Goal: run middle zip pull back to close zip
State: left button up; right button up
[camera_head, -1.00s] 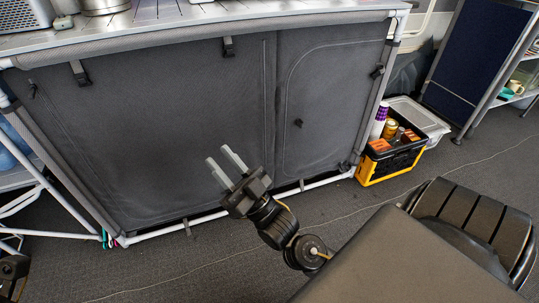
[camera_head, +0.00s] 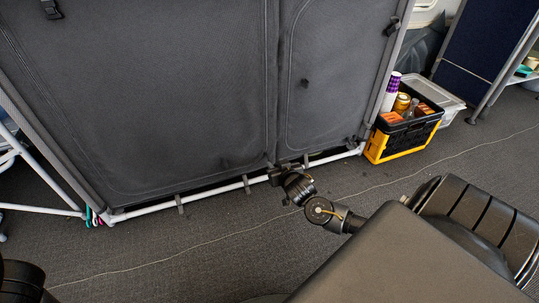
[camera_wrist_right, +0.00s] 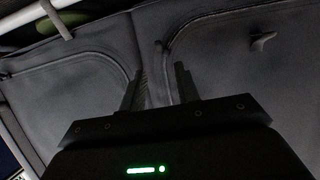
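The dark grey fabric front of the kitchen unit (camera_head: 150,95) fills much of the head view. A small dark pull (camera_head: 305,83) stands out on its right panel, right of the vertical seam; I cannot tell for sure that it is the middle zip pull. My right gripper (camera_head: 275,174) is low by the unit's bottom rail, its fingers barely visible there. In the right wrist view the fingers of that gripper (camera_wrist_right: 159,85) stand apart and empty, in front of the seam between two panels. A protruding tab (camera_wrist_right: 263,41) shows there to their right. My left gripper is out of view.
A white bottom rail (camera_head: 215,190) runs along the unit's base. A black and yellow crate (camera_head: 403,140) with cups and jars stands at its right end. A thin pale cable crosses the carpet (camera_head: 190,265), which is otherwise open in front of the unit.

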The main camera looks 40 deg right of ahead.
aim_at(270, 160)
jog(key=b+x, duration=0.4)
jog(key=x, duration=0.2)
jog(key=shift+w+f, duration=0.15)
jog(key=shift+f, duration=0.1)
jog(key=shift+w+d+f, duration=0.1)
jog(key=shift+w+d, duration=0.05)
jog(key=shift+w, duration=0.2)
jog(key=shift+w+b, duration=0.25)
jog(key=shift+b, duration=0.05)
jog(key=shift+w+d, duration=0.1)
grip_shut()
